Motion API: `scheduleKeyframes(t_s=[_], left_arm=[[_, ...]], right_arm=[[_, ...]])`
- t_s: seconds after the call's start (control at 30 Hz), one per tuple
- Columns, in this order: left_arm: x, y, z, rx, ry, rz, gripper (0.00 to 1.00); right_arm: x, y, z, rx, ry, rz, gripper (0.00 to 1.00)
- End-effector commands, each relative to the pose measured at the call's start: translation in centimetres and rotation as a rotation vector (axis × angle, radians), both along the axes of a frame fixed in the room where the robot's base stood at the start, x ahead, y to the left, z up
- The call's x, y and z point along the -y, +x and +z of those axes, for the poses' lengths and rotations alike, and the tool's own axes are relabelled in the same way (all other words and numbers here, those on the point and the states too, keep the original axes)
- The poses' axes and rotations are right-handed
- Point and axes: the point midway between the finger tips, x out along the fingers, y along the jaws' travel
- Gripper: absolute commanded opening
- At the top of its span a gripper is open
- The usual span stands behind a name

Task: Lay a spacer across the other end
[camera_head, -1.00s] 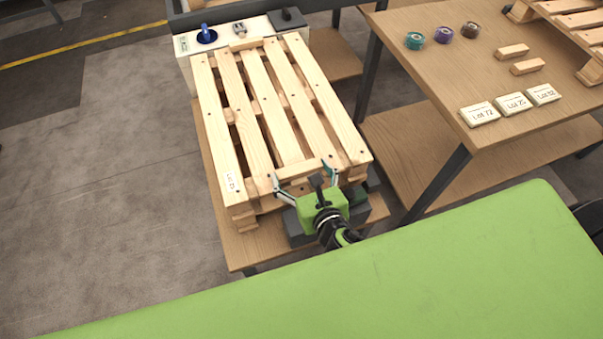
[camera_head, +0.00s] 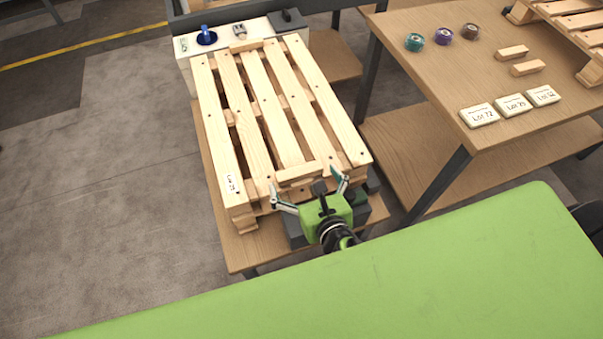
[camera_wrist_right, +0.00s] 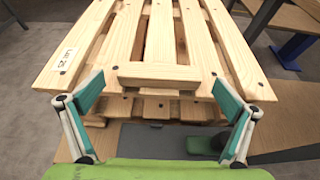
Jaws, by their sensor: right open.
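The pallet (camera_head: 260,120) lies on a low wooden table, its slats running away from me. A light wooden spacer (camera_head: 298,172) lies flat across the slats at its near end; it also shows in the right wrist view (camera_wrist_right: 172,76). My right gripper (camera_head: 308,187) is open and empty just off the near edge. In the right wrist view its fingers (camera_wrist_right: 160,105) stand wide apart, with the near spacer ahead of them and clear of both. My left gripper is out of view.
Two loose wooden blocks (camera_head: 512,52) (camera_head: 527,67) lie on the right table (camera_head: 440,70), with three lot-labelled blocks (camera_head: 512,104), three tape rolls (camera_head: 443,35) and part of another pallet (camera_head: 575,22).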

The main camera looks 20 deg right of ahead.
Motion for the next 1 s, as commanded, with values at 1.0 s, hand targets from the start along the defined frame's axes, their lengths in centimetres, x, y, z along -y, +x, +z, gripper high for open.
scheduleKeyframes(t_s=[1.0], left_arm=[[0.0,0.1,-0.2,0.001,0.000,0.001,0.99]], right_arm=[[0.3,-9.4,4.0,0.001,-0.001,-0.001,0.99]])
